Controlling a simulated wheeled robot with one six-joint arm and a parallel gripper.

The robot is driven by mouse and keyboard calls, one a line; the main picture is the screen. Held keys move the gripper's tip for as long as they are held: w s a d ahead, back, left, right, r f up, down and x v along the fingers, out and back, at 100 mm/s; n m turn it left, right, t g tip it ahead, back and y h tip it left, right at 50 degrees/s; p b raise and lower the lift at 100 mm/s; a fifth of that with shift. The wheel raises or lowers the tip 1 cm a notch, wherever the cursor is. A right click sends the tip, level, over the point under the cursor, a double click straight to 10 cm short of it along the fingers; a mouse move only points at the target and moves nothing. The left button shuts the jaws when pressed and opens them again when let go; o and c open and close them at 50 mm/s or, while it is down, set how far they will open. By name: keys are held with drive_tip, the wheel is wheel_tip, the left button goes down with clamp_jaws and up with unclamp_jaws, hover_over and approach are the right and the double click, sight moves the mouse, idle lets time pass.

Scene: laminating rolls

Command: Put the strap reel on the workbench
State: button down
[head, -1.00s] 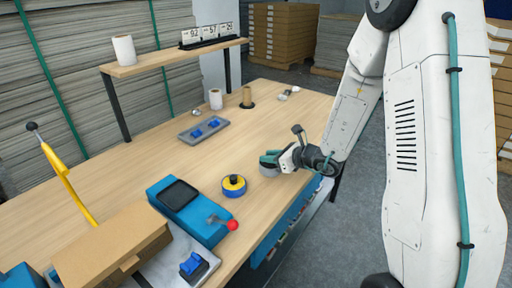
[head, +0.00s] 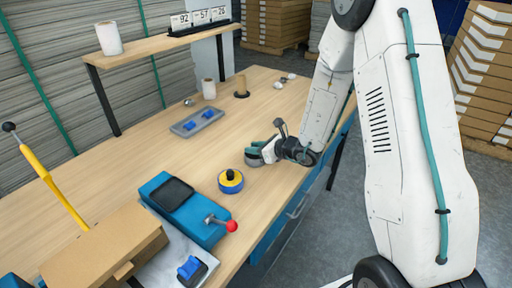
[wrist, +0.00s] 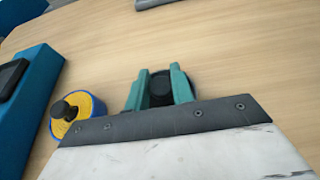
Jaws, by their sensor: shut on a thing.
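My gripper (head: 260,154) is over the front edge area of the workbench (head: 214,152). In the wrist view its two teal fingers (wrist: 160,88) are shut on a dark round thing, which I take to be the strap reel (wrist: 159,90). In the head view the reel shows as a grey rounded shape (head: 268,152), partly hidden by the fingers. I cannot tell whether it touches the bench top.
A blue and yellow disc with a black knob (head: 230,181) stands close to the left of my gripper. A blue device with a red-knobbed lever (head: 183,208) is farther left.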

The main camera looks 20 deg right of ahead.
drive_tip(key=c, duration=1.2)
unclamp_jaws()
drive_tip(key=shift+d+f, duration=0.1)
drive_tip(key=shift+f, duration=0.05)
